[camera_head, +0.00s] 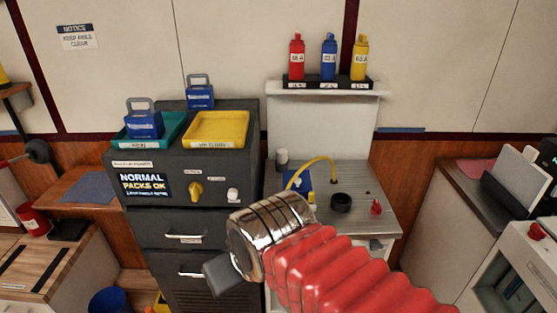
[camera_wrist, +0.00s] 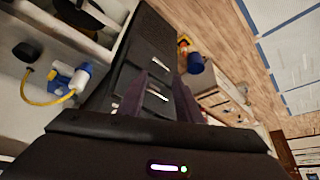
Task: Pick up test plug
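A yellow cable (camera_head: 318,160) arcs over a blue block (camera_head: 298,182) on the grey counter, with a small yellow end (camera_head: 311,197) beside the block. I take this for the test plug, but it is too small to be sure. In the wrist view the yellow cable (camera_wrist: 40,103) and the blue-and-white block (camera_wrist: 70,78) lie at the far left, well apart from my gripper. My gripper (camera_wrist: 160,92) is open and empty, its two dark fingers spread in front of the dark drawer cabinet. In the head view my gripper (camera_head: 222,272) shows only partly, low and left of the counter.
The dark cabinet (camera_head: 190,232) with drawer handles, a yellow knob (camera_head: 196,189) and a yellow tray (camera_head: 217,129) stands left of the counter (camera_head: 362,232). A black ring (camera_head: 341,203) and a small red piece (camera_head: 376,207) are on the counter. Three bottles stand on a shelf (camera_head: 325,89) above.

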